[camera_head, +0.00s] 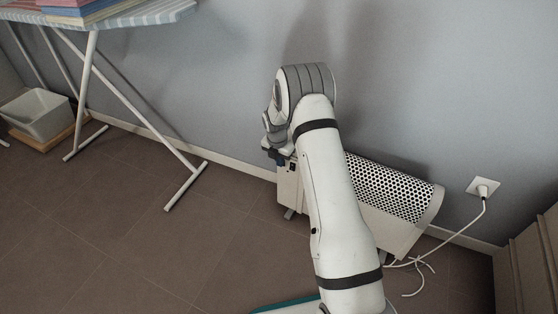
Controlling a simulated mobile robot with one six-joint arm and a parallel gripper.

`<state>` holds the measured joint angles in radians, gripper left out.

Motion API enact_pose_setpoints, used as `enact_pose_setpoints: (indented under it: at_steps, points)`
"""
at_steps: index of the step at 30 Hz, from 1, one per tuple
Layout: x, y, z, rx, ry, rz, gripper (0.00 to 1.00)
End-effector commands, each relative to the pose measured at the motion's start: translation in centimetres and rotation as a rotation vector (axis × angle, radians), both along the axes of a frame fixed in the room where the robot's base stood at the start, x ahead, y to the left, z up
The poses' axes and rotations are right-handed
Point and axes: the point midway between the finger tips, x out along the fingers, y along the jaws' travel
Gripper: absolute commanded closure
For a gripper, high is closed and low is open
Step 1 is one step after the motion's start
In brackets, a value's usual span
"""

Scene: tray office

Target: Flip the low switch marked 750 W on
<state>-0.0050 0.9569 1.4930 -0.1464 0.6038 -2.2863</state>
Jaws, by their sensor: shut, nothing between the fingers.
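A cream heater (424,228) with a perforated dark-and-white top (385,188) stands on the floor against the wall. My arm crosses in front of it and hides its middle. Small dark switches (292,167) show on the heater's left end. They are too small for me to read a 750 W mark or tell on from off. My gripper (277,157) is at that left end, pointing down, close beside the switches. It is shut and holds nothing. I cannot tell if it touches the heater.
A white cable runs from the heater to a wall socket (483,187), with loose loops on the floor (415,267). An ironing board (140,15) with folded cloths stands at left, near a white bin (38,115). A wooden cabinet (530,262) is at right. The floor at left front is clear.

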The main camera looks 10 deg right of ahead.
Motion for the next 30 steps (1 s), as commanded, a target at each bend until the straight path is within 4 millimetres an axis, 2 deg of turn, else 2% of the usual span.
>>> enact_pose_setpoints:
  at_steps: [6,12,19,24,30]
  points:
    - [-1.9,2.4,-0.3,-0.001,0.005,0.004,1.00]
    - [-3.1,3.5,4.5,0.000,0.000,0.000,1.00]
    - [-4.2,4.5,7.9,0.000,0.003,-0.001,1.00]
    - [-4.5,4.7,8.8,0.001,0.003,-0.001,1.00]
    - [-4.5,4.7,8.8,0.001,0.003,-0.002,1.00]
